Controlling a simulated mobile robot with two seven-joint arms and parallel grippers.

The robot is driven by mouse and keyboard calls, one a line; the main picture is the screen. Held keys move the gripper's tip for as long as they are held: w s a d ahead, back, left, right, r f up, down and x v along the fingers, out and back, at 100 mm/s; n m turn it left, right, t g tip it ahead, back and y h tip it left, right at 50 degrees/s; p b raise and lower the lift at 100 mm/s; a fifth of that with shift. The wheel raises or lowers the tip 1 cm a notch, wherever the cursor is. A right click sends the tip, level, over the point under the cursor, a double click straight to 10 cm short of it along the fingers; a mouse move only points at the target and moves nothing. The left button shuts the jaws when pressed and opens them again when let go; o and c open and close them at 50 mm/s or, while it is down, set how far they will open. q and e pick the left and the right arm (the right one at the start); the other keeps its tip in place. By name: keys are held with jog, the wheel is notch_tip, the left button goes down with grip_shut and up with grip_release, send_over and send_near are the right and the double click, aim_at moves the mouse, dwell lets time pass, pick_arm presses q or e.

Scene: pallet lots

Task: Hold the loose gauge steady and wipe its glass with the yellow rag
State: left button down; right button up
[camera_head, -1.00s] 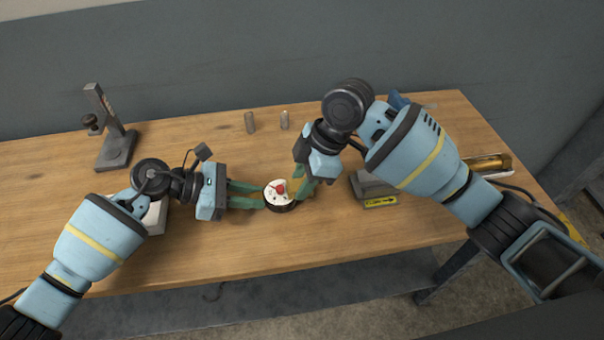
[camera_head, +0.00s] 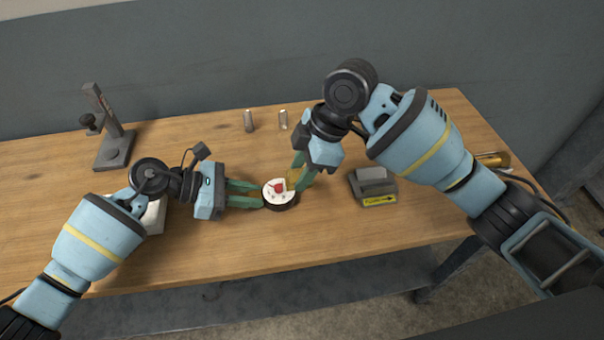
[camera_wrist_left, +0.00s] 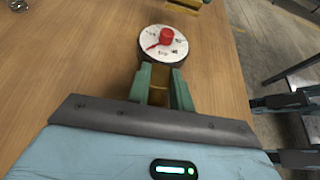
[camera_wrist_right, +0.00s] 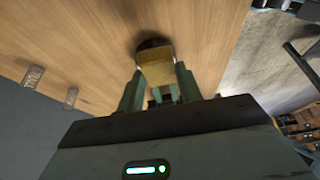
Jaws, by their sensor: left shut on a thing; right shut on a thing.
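The gauge (camera_head: 280,197) is a round dial with a white face, dark rim and red centre, lying face up on the wooden table. My left gripper (camera_head: 262,196) is shut on it from the left; in the left wrist view the gauge (camera_wrist_left: 162,44) sits beyond the fingers, with a brass-coloured part between them. My right gripper (camera_head: 299,181) is shut on the yellow rag (camera_head: 291,180) at the dial's upper right edge. In the right wrist view the rag (camera_wrist_right: 156,68) hides most of the gauge; whether it touches the glass is unclear.
A grey block with a yellow label (camera_head: 378,200) stands right of the gauge. A pale block (camera_head: 155,216) is partly under my left wrist. The table front is clear.

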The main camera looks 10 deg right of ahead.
jog(key=shift+r, duration=1.3)
pick_arm(q)
jog(key=c, duration=1.2)
grip_release()
jog(key=shift+o, duration=0.2)
jog(key=v, duration=1.2)
